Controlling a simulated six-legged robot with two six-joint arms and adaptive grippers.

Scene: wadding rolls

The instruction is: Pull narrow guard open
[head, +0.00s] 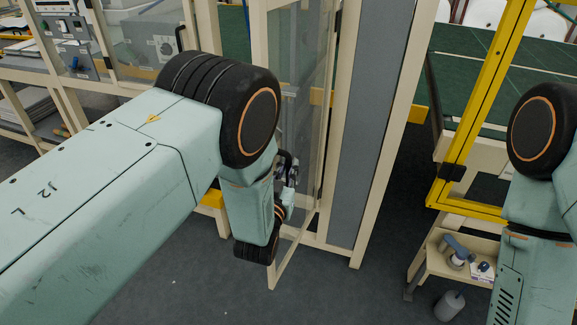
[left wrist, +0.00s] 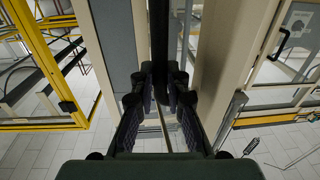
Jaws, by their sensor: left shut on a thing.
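The narrow guard (head: 275,245) is a tall clear panel in a cream frame, near the middle of the head view. It stands at an angle to the grey post beside it, with its lower corner toward me. My left gripper (head: 287,172) is at the guard's edge, partly hidden behind my own wrist. In the left wrist view the gripper's fingers (left wrist: 160,78) are closed around a dark upright bar, the handle (left wrist: 159,35). My right arm shows at the right of the head view, but its gripper is out of sight.
A grey panel (head: 378,110) in a cream frame stands right of the guard. A yellow-framed guard (head: 470,125) is further right. A small cream stand (head: 450,262) holds tools, with a grey cylinder (head: 449,305) on the floor. The dark floor (head: 330,300) in front is clear.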

